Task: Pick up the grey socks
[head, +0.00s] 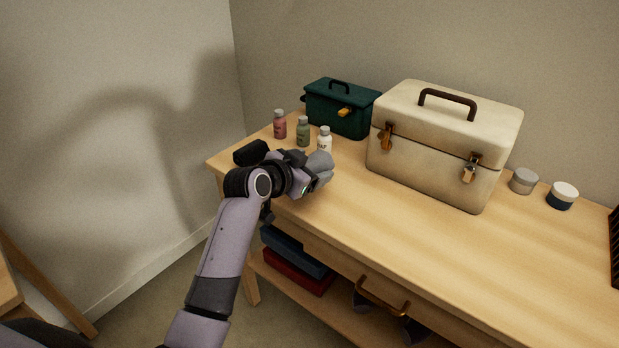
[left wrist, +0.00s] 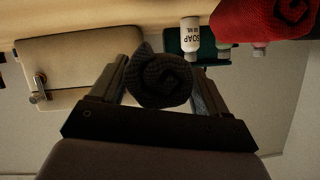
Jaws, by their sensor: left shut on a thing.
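The grey socks (head: 321,166) are a rolled bundle at the far-left part of the wooden table, in the head view. My left gripper (head: 312,174) is shut on them. In the left wrist view the rolled socks (left wrist: 161,82) sit between the two fingers and look dark, with the spiral of the roll facing the camera. My wrist covers part of the bundle in the head view, and I cannot tell how far it is above the tabletop. My right gripper is not in view.
Behind the socks stand pink (head: 280,125), green (head: 303,131) and white (head: 324,139) bottles and a dark green box (head: 342,108). A cream case (head: 430,160) stands to the right. A red rolled cloth (left wrist: 262,20) shows in the wrist view. The table's front right (head: 480,270) is clear.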

